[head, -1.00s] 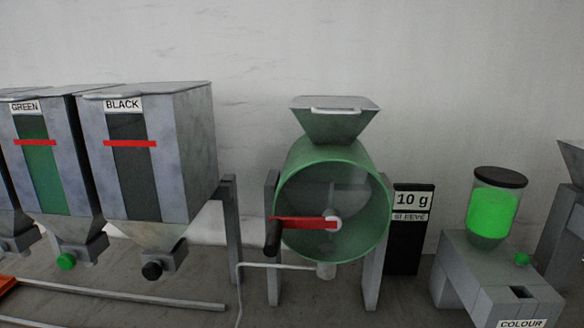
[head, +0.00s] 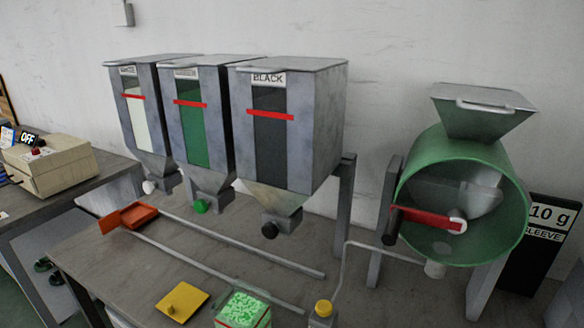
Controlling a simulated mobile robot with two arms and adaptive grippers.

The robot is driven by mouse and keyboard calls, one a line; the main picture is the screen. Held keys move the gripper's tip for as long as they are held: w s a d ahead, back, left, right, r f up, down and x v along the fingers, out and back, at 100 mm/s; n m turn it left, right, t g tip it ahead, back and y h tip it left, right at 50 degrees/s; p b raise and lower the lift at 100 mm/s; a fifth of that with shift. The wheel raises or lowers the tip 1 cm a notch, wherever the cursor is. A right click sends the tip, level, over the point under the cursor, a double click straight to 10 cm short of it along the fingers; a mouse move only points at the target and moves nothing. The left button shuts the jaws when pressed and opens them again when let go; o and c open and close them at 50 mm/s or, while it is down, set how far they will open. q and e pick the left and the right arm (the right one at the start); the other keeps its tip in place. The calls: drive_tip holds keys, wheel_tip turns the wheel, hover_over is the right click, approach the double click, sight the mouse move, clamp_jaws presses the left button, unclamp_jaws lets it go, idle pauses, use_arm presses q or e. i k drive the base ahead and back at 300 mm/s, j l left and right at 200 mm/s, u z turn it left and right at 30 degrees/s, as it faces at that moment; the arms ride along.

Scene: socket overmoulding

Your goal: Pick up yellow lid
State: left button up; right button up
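The yellow lid (head: 181,302) is a flat square plate with a small round knob. It lies on the table near the front edge, left of a clear box of green granules (head: 243,310), which is cut off by the bottom of the head view. Neither of my grippers shows in the head view.
Three hoppers stand at the back, the right one labelled BLACK (head: 268,140). A green drum mixer (head: 465,200) with a red crank stands at right. An orange tray (head: 128,217) sits by long rails. A beige unit reading OFF (head: 48,165) is at far left.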

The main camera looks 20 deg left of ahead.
sight(184, 301)
drive_tip(key=u, duration=1.5)
